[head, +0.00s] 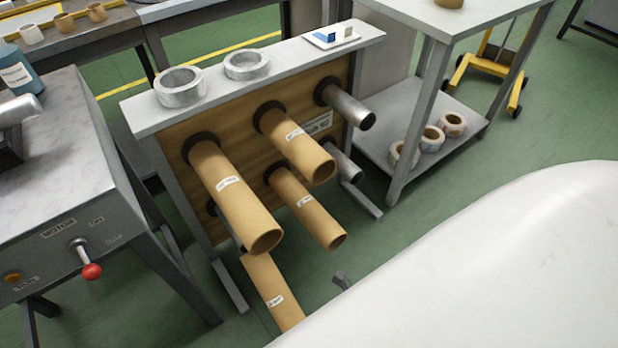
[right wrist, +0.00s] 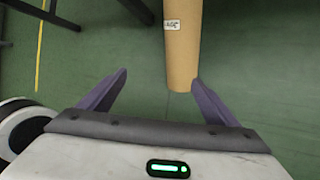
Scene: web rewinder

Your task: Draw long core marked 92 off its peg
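Brown cardboard cores sit on a wooden-faced peg rack (head: 235,113) in the head view. They are an upper left core (head: 222,184), an upper middle core (head: 298,145), a lower middle core (head: 307,208) and a lower left core (head: 262,278). Each has a white label, too small to read. The lower left core's near end is hidden behind white bodywork. In the right wrist view, one core (right wrist: 182,55) points at my right gripper (right wrist: 160,82), its label unreadable. The gripper is open, with the core's end near the right finger; contact is unclear. My left gripper is not in view.
A machine table (head: 60,140) with a red-knobbed lever (head: 90,270) stands left. A shelved table (head: 425,95) stands right.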

